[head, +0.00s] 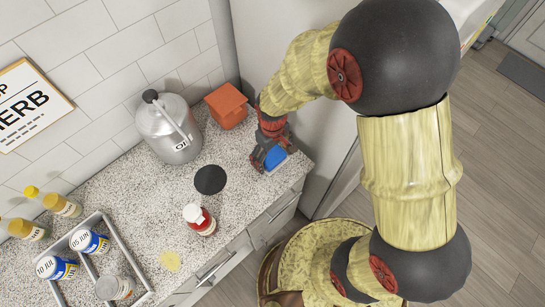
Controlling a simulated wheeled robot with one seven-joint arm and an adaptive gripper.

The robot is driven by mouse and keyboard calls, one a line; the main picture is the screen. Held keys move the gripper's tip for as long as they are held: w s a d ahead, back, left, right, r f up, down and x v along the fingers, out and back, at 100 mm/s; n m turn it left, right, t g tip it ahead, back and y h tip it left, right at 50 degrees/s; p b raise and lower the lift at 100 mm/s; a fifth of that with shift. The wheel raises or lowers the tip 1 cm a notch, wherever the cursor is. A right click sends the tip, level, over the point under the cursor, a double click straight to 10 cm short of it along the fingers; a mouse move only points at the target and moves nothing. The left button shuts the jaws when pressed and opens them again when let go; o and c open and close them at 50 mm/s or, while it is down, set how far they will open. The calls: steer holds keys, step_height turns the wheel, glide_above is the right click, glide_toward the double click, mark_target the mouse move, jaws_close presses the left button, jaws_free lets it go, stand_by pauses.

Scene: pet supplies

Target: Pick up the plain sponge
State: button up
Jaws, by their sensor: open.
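My gripper (267,163) is low over the right end of the speckled counter, its fingers pointing down and spread. A small plain blue block (275,158), which looks like the sponge, sits on the counter at the fingers. The fingers hide part of it, and I cannot tell whether they touch it. A flat, pale yellow round piece (170,261) lies near the counter's front edge; I cannot tell what it is made of.
An orange box (227,105) and a grey metal canister (168,130) stand behind. A black disc (210,180) and a red-and-white jar (199,219) are left of my gripper. A divided tray (82,262) holds several jars. The counter (238,203) ends close right of my gripper.

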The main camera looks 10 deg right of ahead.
mark_target(272, 155)
steer(key=shift+c, duration=0.3)
steer(key=c, duration=1)
steer(key=shift+r, duration=0.1)
steer(key=shift+r, duration=0.5)
step_height(272, 155, up, 2)
steer(key=shift+r+p, duration=0.15)
steer(key=shift+p, duration=0.3)
steer(key=s+r, duration=0.1)
steer(key=s+a+r, duration=0.1)
steer(key=r, duration=0.1)
steer(key=s+a+r+p, duration=0.1)
steer(key=r, duration=0.1)
steer(key=shift+s+r, duration=0.1)
steer(key=shift+s, duration=0.3)
steer(key=s+a+r+p, duration=0.1)
steer(key=s+a+r, duration=0.3)
steer(key=s, duration=0.4)
steer(key=shift+s+a+r, duration=0.25)
steer(key=shift+s, duration=0.05)
